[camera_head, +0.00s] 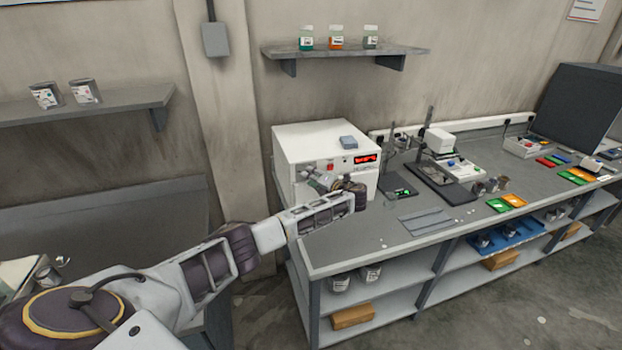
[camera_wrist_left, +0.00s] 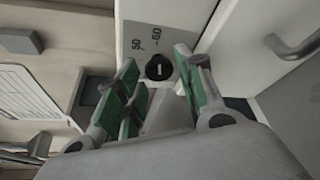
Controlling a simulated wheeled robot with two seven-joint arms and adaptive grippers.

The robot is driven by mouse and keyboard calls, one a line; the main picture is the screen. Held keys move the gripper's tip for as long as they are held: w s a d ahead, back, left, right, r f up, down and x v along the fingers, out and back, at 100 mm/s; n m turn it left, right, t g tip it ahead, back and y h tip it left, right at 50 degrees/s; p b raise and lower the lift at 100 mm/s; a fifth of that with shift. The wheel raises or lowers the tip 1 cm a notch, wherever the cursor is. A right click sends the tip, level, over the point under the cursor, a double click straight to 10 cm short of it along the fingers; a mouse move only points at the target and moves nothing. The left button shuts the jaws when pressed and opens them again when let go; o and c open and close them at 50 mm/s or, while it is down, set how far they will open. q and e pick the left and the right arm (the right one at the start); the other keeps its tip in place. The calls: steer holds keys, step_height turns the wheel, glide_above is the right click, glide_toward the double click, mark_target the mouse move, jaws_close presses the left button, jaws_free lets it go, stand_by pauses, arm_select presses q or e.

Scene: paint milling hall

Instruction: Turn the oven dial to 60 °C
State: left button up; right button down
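The oven is a white box (camera_head: 298,146) with a lit red display (camera_head: 366,158) at the back left end of the bench in the head view. Its black dial (camera_wrist_left: 158,68) shows in the left wrist view, with a pale pointer mark and the printed numbers 50 and 60 above it. I cannot tell the exact setting. My left gripper (camera_head: 322,180) is at the oven front and hides the dial there. In the wrist view its green-padded fingers (camera_wrist_left: 162,82) are spread, with the dial between and just beyond the tips. My right gripper is not in view.
The grey bench (camera_head: 375,232) carries a balance, trays and colored panels to the right. A shelf with jars (camera_head: 340,49) hangs above. The bench surface before the oven is mostly clear.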

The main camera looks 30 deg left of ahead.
arm_select(q)
steer(key=v, duration=1.1)
steer(key=shift+s+d+f, duration=0.1)
steer(key=shift+d+f, duration=0.05)
steer(key=shift+f, duration=0.05)
